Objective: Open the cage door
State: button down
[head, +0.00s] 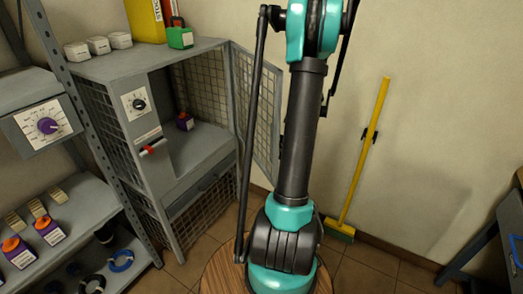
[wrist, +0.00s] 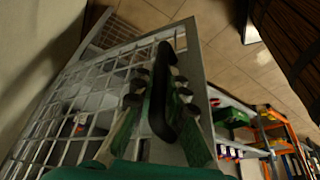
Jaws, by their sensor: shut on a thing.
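The grey mesh cage (head: 205,60) stands at the left in the head view. Its mesh door (head: 241,85) stands swung out from the right side of the opening, so the inside shows. In the wrist view the door (wrist: 110,68) fills the left and middle. My gripper (wrist: 162,92) is shut on the black door handle (wrist: 165,62), one finger on each side. In the head view my arm hides part of the door, the handle and my gripper.
A small dark bottle with a red top (head: 184,121) stands inside the cage. Shelves with bottles (head: 52,215) are at the left. A yellow-handled broom (head: 365,150) leans on the wall at right.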

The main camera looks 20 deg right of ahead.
jog(key=w+d, duration=0.3)
jog(key=d, duration=0.5)
jog(key=w+d, duration=0.3)
jog(key=d, duration=0.5)
jog(key=shift+w+a, duration=0.1)
jog(key=c, duration=1.5)
grip_release()
jog(key=shift+c, duration=0.2)
jog(key=v, duration=1.2)
